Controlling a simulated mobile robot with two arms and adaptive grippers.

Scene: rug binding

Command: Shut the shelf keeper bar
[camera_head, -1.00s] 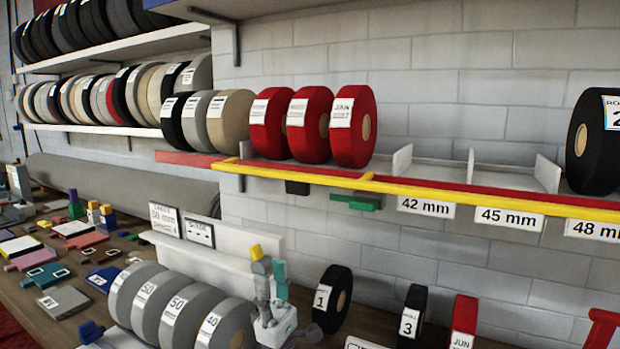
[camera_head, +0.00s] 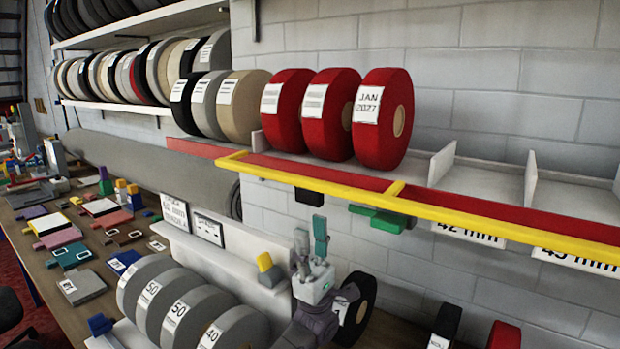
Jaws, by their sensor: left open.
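The yellow keeper bar (camera_head: 480,213) runs along the front of the red-edged shelf (camera_head: 350,178). It stands out in front of the shelf edge, low, with short yellow cross-pieces reaching back to the shelf. Three red rolls (camera_head: 383,118) stand upright behind it, one labelled JAN 2027. A green block (camera_head: 380,217) and a black block (camera_head: 309,196) sit under the shelf edge. My left gripper (camera_head: 310,230) points upward, open and empty, below the bar and apart from it. My right gripper is out of view.
Grey rolls (camera_head: 170,303) stand on the bench, lower left. A black roll (camera_head: 362,305) is partly hidden behind my left gripper. A yellow-topped block (camera_head: 266,262) shows left of it. A white ledge (camera_head: 225,262) with two cards is behind. Shelf bays at right are empty.

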